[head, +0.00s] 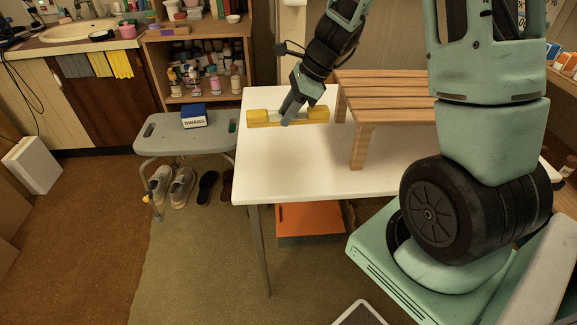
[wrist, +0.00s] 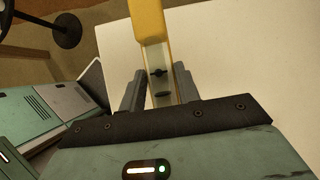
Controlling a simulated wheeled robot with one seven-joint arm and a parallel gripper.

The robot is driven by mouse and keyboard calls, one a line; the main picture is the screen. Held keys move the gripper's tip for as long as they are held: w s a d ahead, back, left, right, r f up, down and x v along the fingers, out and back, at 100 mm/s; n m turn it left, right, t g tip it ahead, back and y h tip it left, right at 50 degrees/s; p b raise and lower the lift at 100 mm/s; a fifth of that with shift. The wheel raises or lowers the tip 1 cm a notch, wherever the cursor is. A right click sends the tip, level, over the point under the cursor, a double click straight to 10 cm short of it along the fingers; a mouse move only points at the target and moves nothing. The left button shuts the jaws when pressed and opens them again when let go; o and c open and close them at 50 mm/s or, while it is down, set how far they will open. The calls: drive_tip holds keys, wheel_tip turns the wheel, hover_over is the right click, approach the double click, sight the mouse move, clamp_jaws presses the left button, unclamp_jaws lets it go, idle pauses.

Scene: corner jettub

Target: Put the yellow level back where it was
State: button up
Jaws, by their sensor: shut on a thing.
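The yellow level (head: 262,117) is long and narrow, with yellow ends and a paler middle. In the head view it is at the left part of the white table (head: 295,175), lying level along the table's width. My gripper (head: 290,112) is shut on its middle from above. In the wrist view the level (wrist: 149,25) runs up out of the picture from between the two fingers (wrist: 158,92). The table's white top (wrist: 235,70) shows beside it. I cannot tell whether the level touches the table. Part of its middle is hidden by my gripper.
A slatted wooden stool (head: 385,95) stands on the table, right of the level. A grey bench (head: 185,137) with a blue box (head: 194,117) is at the table's left. Shelves with bottles (head: 205,75) stand behind. The table's front left part is clear.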

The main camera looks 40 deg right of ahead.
sight(282, 154)
drive_tip(key=shift+d+f+m, duration=0.1)
drive_tip(key=shift+f+m, duration=0.2)
drive_tip(key=shift+f, duration=0.2)
wheel_tip(282, 154, down, 9)
drive_tip(key=b, duration=0.3)
drive_tip(key=shift+f, duration=0.1)
drive_tip(key=shift+f+b, duration=0.15)
drive_tip(key=shift+b, duration=0.2)
drive_tip(key=o, duration=1.1)
